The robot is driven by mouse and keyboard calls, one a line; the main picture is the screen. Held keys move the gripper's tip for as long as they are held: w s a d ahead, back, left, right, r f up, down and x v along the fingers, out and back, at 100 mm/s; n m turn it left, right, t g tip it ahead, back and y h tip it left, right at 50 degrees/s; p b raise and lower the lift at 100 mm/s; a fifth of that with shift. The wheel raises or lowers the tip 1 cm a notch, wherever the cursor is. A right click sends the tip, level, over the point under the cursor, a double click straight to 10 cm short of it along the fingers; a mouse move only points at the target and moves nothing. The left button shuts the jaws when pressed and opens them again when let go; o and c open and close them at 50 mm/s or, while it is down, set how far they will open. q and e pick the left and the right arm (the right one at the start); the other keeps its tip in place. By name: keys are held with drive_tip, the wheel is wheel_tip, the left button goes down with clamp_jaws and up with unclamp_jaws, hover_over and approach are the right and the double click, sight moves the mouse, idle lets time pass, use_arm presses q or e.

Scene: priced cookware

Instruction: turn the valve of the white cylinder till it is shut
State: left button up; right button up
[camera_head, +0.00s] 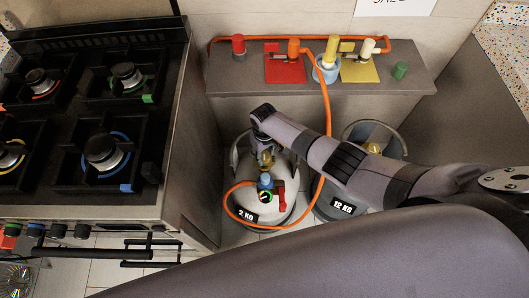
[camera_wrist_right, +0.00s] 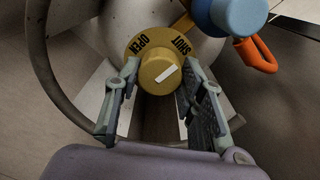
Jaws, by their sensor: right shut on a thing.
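The white cylinder (camera_head: 279,212), labelled 2 KG, stands on the floor between the stove and the grey wall. Its yellow valve knob (camera_wrist_right: 157,73) sits in front of a yellow plate marked OPEN on the left and SHUT on the right. The knob's white mark slants up to the right, toward the SHUT side. My right gripper (camera_wrist_right: 160,84) has one finger on each side of the knob and is shut on it. In the head view the right gripper (camera_head: 265,155) reaches down to the cylinder top, mostly covering the knob. My left gripper is not in view.
A blue regulator (camera_wrist_right: 236,14) with an orange hose is close to the right finger. A grey 12 KG cylinder (camera_head: 343,208) stands to the right, partly behind my arm. The stove (camera_head: 85,195) is left. A shelf (camera_head: 225,76) with coloured fittings runs behind.

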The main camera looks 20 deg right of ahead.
sight(265, 155)
idle(0.3)
drive_tip(key=o, duration=1.1)
drive_tip(key=shift+o, duration=0.2)
wheel_tip(265, 155, up, 12)
idle(0.4)
